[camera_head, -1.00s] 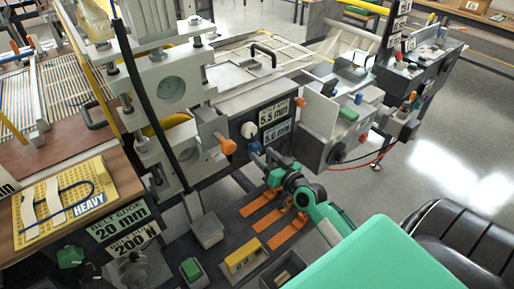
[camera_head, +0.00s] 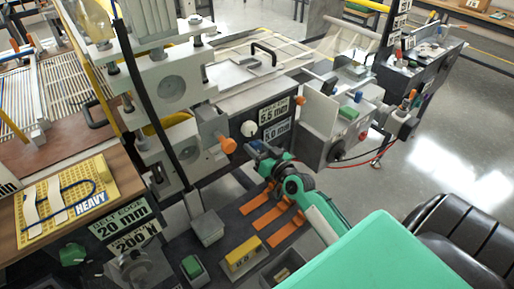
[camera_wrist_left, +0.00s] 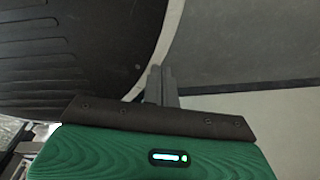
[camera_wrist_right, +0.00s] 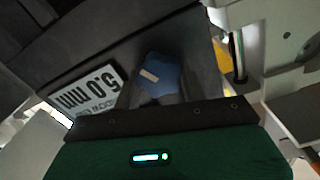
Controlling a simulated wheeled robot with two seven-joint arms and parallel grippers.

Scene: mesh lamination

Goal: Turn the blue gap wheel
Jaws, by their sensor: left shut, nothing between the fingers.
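The blue gap wheel (camera_wrist_right: 160,75) shows in the right wrist view, with a pale mark on its face. It sits on the dark machine panel beside the "5.0 mm" plate (camera_wrist_right: 85,97). In the head view, my right gripper (camera_head: 262,154) is at the panel, under that plate, and mostly covers the wheel. In the right wrist view, the right fingers (camera_wrist_right: 160,98) are apart at the wheel's near edge. Whether they press on it is unclear. My left gripper (camera_wrist_left: 162,85) is shut and empty, in front of a black padded surface (camera_wrist_left: 70,50).
A white knob (camera_head: 249,128) and an orange knob (camera_head: 228,145) sit close to my right gripper. A "5.5 mm" plate (camera_head: 275,114) is above. Orange strips (camera_head: 270,213) lie on the dark deck below. A grey cabinet (camera_head: 320,125) stands to the right.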

